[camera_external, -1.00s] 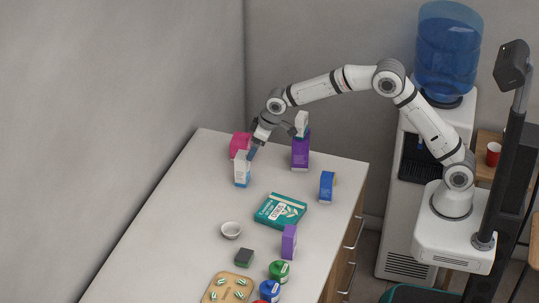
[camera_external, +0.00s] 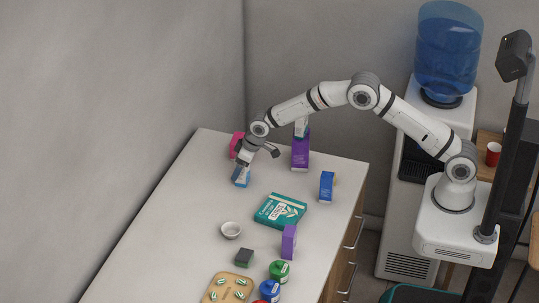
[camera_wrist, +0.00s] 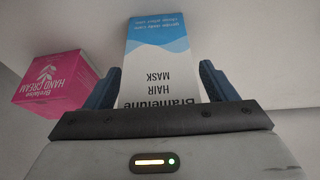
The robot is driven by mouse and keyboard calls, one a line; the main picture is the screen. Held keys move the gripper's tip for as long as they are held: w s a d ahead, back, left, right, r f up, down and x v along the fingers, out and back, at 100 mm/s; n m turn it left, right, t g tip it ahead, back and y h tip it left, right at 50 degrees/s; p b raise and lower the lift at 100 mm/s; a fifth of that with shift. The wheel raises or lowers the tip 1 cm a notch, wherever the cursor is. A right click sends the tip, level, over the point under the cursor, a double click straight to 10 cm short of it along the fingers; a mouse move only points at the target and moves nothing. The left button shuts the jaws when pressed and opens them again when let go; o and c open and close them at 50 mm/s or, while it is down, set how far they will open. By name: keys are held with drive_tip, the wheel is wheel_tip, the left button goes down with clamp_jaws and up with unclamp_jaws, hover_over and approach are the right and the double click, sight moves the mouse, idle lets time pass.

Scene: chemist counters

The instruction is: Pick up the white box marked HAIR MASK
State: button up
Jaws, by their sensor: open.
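The white and blue HAIR MASK box (camera_wrist: 158,70) stands between the two blue fingers of my gripper (camera_wrist: 160,85) in the wrist view, its lettering upside down. A small gap shows on at least the right side, and the fingers are open. In the external view the lower blue part of the box (camera_external: 241,177) shows on the counter. My gripper (camera_external: 243,163) is over it and hides its upper part.
A pink HAND CREAM box (camera_wrist: 57,83) stands close by, also in the external view (camera_external: 235,144). A tall purple box (camera_external: 300,152), a blue box (camera_external: 326,186) and a teal box (camera_external: 281,210) are to the right. The counter's left middle (camera_external: 165,215) is clear.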

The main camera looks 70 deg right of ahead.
drive_tip(key=shift+c, duration=0.6)
drive_tip(key=c, duration=1)
drive_tip(key=shift+o, duration=0.2)
